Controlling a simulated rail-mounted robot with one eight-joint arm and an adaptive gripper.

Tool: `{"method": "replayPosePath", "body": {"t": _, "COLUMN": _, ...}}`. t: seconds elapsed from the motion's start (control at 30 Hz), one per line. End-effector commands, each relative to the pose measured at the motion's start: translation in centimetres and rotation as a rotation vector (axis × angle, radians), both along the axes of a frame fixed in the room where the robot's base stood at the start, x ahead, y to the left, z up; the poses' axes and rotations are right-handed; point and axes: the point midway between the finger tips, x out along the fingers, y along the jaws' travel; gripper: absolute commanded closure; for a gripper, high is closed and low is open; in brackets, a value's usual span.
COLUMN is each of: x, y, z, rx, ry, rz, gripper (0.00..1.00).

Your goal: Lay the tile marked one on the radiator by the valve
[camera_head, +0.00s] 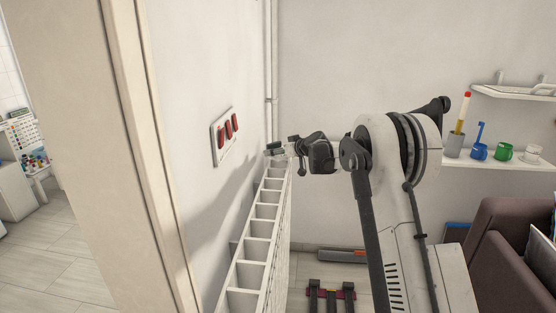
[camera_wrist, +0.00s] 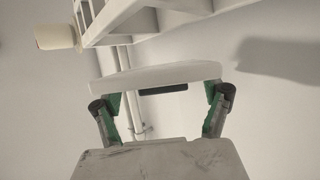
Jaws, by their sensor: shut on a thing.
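My gripper (camera_head: 288,149) is at the far end of the white radiator (camera_head: 256,240), near its top, close to the wall pipes. In the wrist view my gripper (camera_wrist: 165,97) is shut on a white tile (camera_wrist: 155,77), seen nearly edge-on between the green-padded fingers. Its mark cannot be seen. The radiator (camera_wrist: 152,18) shows at the top of the wrist view, apart from the tile in the picture; contact cannot be told. A pale cylinder (camera_wrist: 55,36), which looks like the valve, sticks out at the radiator's end.
Vertical pipes (camera_head: 270,70) run up the corner behind the radiator. A wall panel with red switches (camera_head: 225,136) hangs above the radiator. A shelf with cups (camera_head: 503,152) and a brown sofa (camera_head: 495,245) are at the right. The radiator's visible top is clear.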

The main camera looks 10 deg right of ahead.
Motion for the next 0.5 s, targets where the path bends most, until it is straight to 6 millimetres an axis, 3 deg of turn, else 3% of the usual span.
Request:
{"method": "replayPosePath", "body": {"t": 0.33, "x": 0.0, "y": 0.1, "z": -3.6, "rx": 0.0, "ry": 0.0, "rz": 0.001, "gripper": 0.48}}
{"method": "replayPosePath", "body": {"t": 0.5, "x": 0.1, "y": 0.5, "z": -4.0, "rx": 0.0, "ry": 0.0, "rz": 0.001, "gripper": 0.48}}
